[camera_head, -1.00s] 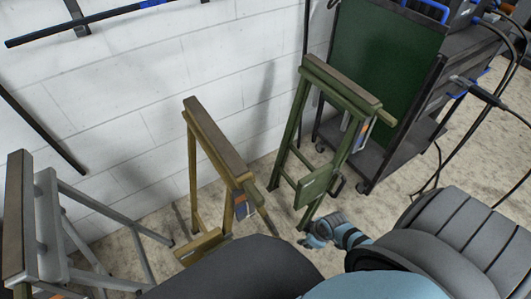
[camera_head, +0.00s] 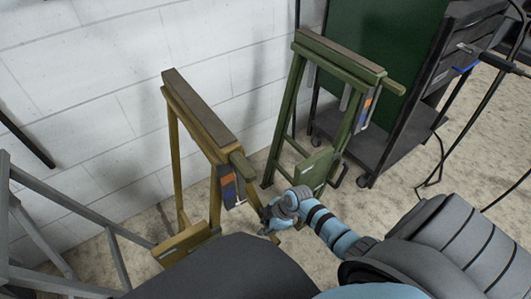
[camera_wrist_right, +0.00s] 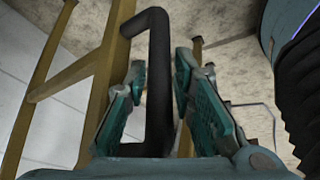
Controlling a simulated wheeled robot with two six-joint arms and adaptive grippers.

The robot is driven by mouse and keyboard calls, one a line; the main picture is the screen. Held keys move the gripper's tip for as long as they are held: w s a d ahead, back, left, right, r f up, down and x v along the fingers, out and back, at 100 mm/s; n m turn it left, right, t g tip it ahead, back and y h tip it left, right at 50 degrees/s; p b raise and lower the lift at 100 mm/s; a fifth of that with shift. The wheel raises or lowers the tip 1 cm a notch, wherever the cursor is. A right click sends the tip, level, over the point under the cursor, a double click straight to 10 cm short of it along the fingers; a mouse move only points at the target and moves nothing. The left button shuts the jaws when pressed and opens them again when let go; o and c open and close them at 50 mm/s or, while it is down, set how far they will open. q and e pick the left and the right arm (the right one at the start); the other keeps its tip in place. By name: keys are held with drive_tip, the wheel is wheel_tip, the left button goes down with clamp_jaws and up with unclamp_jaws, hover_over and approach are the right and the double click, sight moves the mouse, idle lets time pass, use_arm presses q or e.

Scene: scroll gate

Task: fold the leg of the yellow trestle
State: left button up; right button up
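The yellow trestle (camera_head: 173,160) stands upright left of centre in the head view, with a dark top beam and a yellow lower board. A black handle (camera_wrist_right: 158,75) on it shows in the right wrist view, beside a yellow leg (camera_wrist_right: 106,75). My right gripper (camera_head: 266,219) is at the trestle's near right leg. In the right wrist view its teal fingers (camera_wrist_right: 161,85) are open on either side of the handle's bar, with narrow gaps visible. In the head view my arm and gripper hide part of that leg. My left gripper is out of view.
A green trestle (camera_head: 290,103) stands close behind to the right, before a dark cart (camera_head: 410,135). A grey trestle (camera_head: 75,205) is partly visible at the left. A white block wall (camera_head: 90,90) runs behind. Bare floor (camera_head: 480,145) lies to the right.

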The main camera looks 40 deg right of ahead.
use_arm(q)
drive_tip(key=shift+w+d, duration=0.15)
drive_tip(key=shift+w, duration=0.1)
use_arm(e)
drive_tip(key=shift+w+f, duration=0.1)
drive_tip(key=shift+f, duration=0.1)
drive_tip(key=shift+c, duration=0.3)
clamp_jaws()
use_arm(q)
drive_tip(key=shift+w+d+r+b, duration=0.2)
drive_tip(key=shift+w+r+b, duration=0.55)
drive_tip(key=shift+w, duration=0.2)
use_arm(e)
drive_tip(key=a+r+y, duration=0.1)
drive_tip(key=a+y, duration=0.3)
drive_tip(key=a, duration=1.1)
drive_tip(key=shift+w+a+m+y, duration=0.25)
drive_tip(key=shift+a+m+y, duration=0.05)
drive_tip(key=shift+m+y, duration=0.1)
drive_tip(key=shift+o, duration=0.3)
unclamp_jaws()
drive_tip(key=shift+s, duration=0.1)
